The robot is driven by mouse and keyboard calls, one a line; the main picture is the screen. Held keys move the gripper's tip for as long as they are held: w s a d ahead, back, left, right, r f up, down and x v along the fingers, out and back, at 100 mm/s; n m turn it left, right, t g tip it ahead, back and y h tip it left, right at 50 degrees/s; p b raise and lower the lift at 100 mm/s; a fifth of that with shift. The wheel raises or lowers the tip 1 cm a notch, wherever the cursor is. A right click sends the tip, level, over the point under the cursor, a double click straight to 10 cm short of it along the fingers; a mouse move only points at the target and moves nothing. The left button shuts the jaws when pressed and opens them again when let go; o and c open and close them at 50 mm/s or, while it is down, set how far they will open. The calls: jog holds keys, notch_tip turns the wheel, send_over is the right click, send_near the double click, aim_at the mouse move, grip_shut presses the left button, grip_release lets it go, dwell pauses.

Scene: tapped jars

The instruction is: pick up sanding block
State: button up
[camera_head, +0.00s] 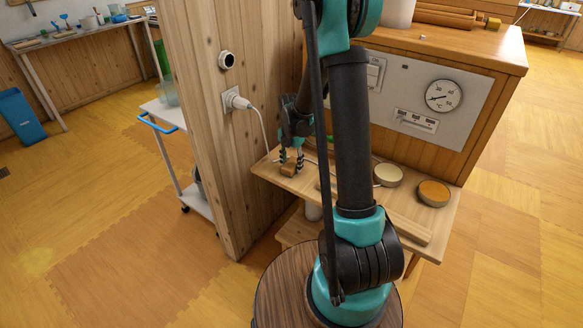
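A small tan wooden block (288,171), which looks like the sanding block, lies near the left end of the wooden shelf table (268,170). My gripper (291,163) points down right at the block, its two dark fingers spread apart. The fingertips are close to the block's upper side. At this size I cannot tell whether they touch it. My own arm hides the middle of the table.
A pale round tin (388,174) and an orange-topped tin (433,192) stand on the right of the table. A wooden post (212,120) with a plug and cord (240,102) rises close on the left. A gauge panel (425,100) stands behind.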

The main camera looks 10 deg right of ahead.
aim_at(292, 163)
jog(key=c, duration=0.6)
jog(key=shift+r, duration=0.1)
notch_tip(292, 163, up, 20)
dwell(0.4)
jog(key=o, duration=0.4)
jog(key=shift+c, duration=1.3)
jog(key=shift+s, duration=0.1)
